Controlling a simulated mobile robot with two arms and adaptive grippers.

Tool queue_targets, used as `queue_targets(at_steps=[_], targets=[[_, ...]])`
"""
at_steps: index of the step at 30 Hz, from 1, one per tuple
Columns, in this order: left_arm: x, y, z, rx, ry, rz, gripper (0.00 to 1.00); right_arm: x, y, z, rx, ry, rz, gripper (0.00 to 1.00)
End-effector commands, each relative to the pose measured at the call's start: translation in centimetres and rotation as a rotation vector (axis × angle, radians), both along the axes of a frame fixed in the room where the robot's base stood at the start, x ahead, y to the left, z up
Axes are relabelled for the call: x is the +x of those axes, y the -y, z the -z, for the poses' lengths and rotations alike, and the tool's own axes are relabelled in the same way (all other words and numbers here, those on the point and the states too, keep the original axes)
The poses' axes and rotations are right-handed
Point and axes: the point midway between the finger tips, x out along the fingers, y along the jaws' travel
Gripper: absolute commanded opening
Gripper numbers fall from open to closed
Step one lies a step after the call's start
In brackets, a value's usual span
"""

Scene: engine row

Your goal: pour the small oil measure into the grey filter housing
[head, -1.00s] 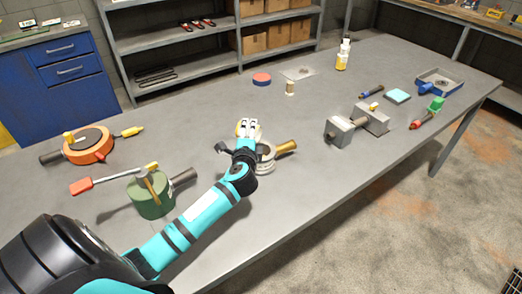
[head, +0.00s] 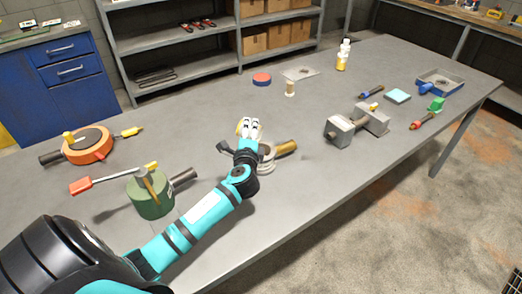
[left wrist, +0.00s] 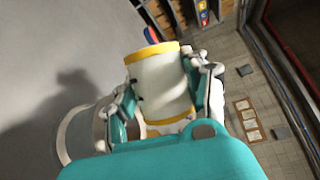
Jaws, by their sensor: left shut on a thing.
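My left gripper (head: 250,128) is shut on the small oil measure, a pale cylinder with yellow bands at both ends. The measure (left wrist: 160,85) sits between the fingers in the left wrist view and looks tilted there; its contents do not show. In the head view the fingers mostly hide it. The grey filter housing (head: 267,160), round with a brass-coloured stub, stands on the table just below and behind my wrist, partly hidden. A round grey rim (left wrist: 72,135) shows below the measure in the left wrist view. I cannot tell any pouring. My right gripper is not in view.
A green housing (head: 150,196) with a red-ended lever and an orange housing (head: 88,148) stand to the left. A grey block assembly (head: 345,130) stands to the right. A small pale cylinder (head: 290,88) and a red-blue disc (head: 262,79) lie farther back.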

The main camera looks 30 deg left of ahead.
Motion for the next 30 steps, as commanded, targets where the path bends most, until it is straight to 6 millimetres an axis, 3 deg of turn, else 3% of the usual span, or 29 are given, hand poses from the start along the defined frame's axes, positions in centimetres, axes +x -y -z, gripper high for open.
queue_targets(at_steps=[30], targets=[[0.1,0.3,0.6,0.100,-0.016,0.000,0.07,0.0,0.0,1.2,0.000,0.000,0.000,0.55]])
